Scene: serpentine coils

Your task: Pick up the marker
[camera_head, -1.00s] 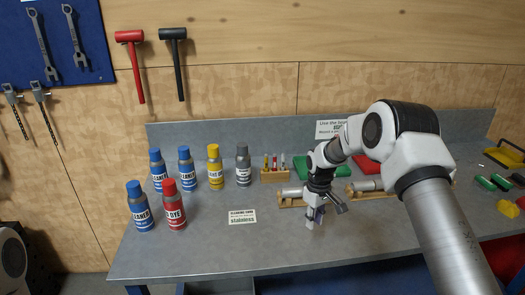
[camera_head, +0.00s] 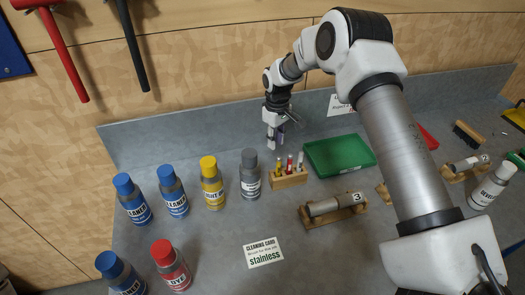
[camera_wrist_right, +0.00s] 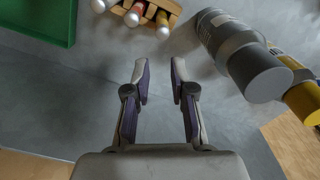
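Several slim markers stand upright in a small wooden holder (camera_head: 290,180) on the bench: a yellow one (camera_head: 278,168), a red one (camera_head: 290,163) and a pale one (camera_head: 300,160). Their rounded ends also show at the top of the right wrist view, such as this marker (camera_wrist_right: 163,22). My right gripper (camera_head: 274,143) is behind the holder, near the bench's back wall. In the right wrist view, its two fingers (camera_wrist_right: 160,76) are apart with nothing between them, short of the markers. My left gripper is out of view.
A grey bottle (camera_head: 250,174) and a yellow bottle (camera_head: 211,182) stand left of the holder. A green tray (camera_head: 340,155) lies to its right. A cylinder marked 3 (camera_head: 335,205) rests in a wooden cradle in front. A cleaning card (camera_head: 264,252) lies farther forward.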

